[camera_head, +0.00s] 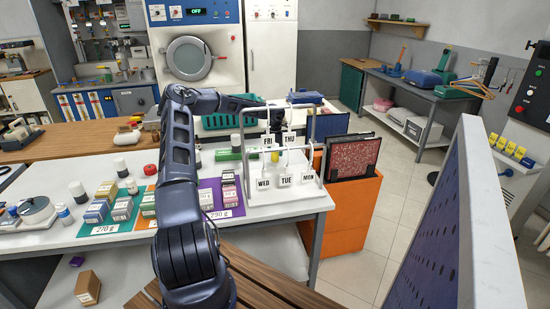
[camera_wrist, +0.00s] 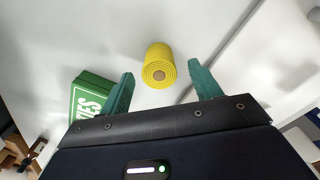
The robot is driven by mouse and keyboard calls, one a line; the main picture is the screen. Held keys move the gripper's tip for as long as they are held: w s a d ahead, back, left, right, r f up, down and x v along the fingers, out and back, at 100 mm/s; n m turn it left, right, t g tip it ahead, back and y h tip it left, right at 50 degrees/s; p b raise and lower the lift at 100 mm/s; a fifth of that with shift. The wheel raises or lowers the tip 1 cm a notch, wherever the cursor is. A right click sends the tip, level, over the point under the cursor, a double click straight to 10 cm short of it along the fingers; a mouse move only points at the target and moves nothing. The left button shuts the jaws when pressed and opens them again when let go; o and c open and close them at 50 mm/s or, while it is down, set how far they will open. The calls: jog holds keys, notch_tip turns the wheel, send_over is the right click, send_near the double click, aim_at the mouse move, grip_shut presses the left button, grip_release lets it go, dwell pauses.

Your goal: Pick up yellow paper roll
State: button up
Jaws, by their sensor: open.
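The yellow paper roll (camera_wrist: 160,54) is in the wrist view, on a white surface, with its round end and brown core facing the camera. My gripper (camera_wrist: 161,70) is open, with one green finger to each side of the roll in the picture. I see clear gaps between the roll and both fingers. Whether the fingertips reach down beside it, I cannot tell.
In the wrist view a green box (camera_wrist: 92,96) with white letters lies left of the left finger. In the head view a rack with day tags (camera_head: 285,181) stands at the white table's right end. Small boxes (camera_head: 123,208) stand on coloured mats. An orange bin (camera_head: 345,215) is to the right.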

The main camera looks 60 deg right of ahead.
jog(key=shift+d+f, duration=0.1)
jog(key=shift+f, duration=1.35)
jog(key=c, duration=1.1)
jog(key=shift+r, duration=0.1)
